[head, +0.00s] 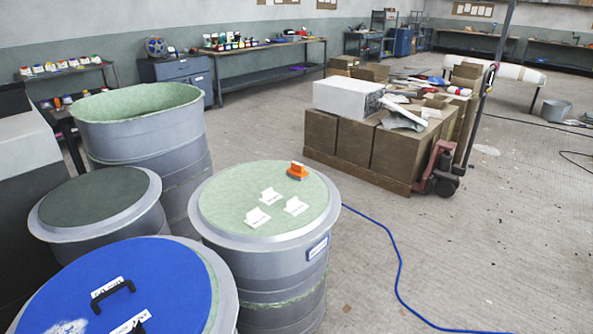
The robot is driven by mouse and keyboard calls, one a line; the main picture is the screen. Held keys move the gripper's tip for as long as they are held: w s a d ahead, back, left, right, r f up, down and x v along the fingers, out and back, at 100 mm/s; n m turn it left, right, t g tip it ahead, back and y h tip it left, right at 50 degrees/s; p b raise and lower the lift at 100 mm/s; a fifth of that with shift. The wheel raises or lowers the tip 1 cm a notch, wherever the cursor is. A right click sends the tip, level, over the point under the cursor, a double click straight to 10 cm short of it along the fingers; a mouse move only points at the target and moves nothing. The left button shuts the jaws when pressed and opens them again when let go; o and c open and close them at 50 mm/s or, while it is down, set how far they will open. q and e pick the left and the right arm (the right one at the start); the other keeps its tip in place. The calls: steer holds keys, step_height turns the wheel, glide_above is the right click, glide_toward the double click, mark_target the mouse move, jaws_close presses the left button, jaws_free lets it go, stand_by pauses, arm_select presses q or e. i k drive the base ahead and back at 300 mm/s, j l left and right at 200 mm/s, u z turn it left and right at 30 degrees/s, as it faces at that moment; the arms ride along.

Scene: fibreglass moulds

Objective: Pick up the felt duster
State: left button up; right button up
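Neither of my grippers shows in the head view.
A blue lid (180,285) with a black handle (112,291) is at lower left. Other drums (95,205) stand close by. A blue hose (398,262) crosses open floor; a loaded pallet (322,157) is behind.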

mark_target(296, 172)
steer(key=i+l+u, duration=0.1)
steer(key=i+l, duration=0.25)
steer(key=i+l+u, duration=0.15)
steer(key=i+l, duration=0.2)
steer(key=i+l+u, duration=0.1)
steer(key=i+l, duration=0.2)
steer(key=l, duration=0.2)
steer(key=i+l+u, duration=0.15)
steer(key=i+l, duration=0.15)
steer(key=l, duration=0.15)
steer(key=i+l+u, duration=0.1)
steer(key=i+l, duration=0.2)
steer(key=l, duration=0.15)
steer(key=i+l+u, duration=0.1)
steer(key=i+l, duration=0.4)
steer(key=l, duration=0.2)
steer(key=i+l+u, duration=0.25)
steer(key=i+l, duration=0.2)
steer(key=l, duration=0.25)
steer(key=i+l+u, duration=0.1)
steer(key=l, duration=0.3)
steer(key=i, duration=0.3)
